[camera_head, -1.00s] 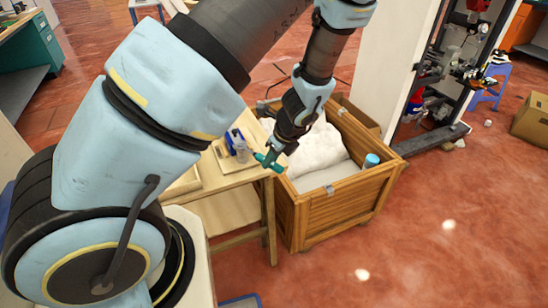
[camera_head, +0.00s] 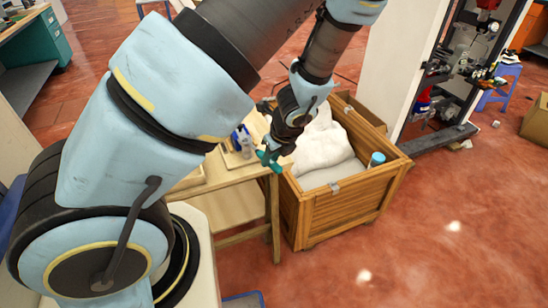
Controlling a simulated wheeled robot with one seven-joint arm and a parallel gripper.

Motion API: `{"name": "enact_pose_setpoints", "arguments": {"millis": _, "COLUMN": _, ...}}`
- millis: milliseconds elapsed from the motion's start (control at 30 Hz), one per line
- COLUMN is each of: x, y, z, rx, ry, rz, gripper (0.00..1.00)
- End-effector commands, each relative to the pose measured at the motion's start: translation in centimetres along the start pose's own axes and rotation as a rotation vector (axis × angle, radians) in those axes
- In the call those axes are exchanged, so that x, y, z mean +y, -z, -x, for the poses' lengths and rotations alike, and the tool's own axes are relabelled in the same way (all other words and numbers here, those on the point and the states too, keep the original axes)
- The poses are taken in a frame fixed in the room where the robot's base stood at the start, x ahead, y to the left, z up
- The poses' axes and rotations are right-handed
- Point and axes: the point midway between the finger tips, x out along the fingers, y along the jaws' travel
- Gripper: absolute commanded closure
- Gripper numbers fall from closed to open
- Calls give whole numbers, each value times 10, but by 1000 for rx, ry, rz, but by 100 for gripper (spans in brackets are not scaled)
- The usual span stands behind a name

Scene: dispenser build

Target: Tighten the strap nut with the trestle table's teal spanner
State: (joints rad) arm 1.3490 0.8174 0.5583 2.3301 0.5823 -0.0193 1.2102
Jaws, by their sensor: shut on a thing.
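My gripper (camera_head: 275,150) is shut on the teal spanner (camera_head: 269,160). It holds the spanner near the right edge of the wooden trestle table (camera_head: 225,178), beside the wooden crate. I cannot tell whether the spanner touches the table. The strap nut cannot be made out in this view.
The wooden crate (camera_head: 342,208) stands right of the table with white cloth (camera_head: 322,145) and a blue-capped cylinder (camera_head: 376,160) in it. A small blue and white bottle (camera_head: 243,141) stands on the table. A white pillar (camera_head: 388,70) rises behind.

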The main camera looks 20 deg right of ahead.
Motion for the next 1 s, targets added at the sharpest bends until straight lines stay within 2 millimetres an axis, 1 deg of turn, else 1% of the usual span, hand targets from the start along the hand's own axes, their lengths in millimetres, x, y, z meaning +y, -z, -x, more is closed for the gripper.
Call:
{"name": "enact_pose_setpoints", "arguments": {"millis": 267, "x": 9, "y": 1, "z": 0, "rx": 1, "ry": 24, "rz": -63, "gripper": 100}}
{"name": "enact_pose_setpoints", "arguments": {"millis": 733, "x": 12, "y": 0, "z": -1, "rx": 0, "ry": 34, "rz": -84, "gripper": 100}}
{"name": "enact_pose_setpoints", "arguments": {"millis": 1000, "x": 23, "y": -1, "z": -2, "rx": 0, "ry": 63, "rz": -158, "gripper": 100}}
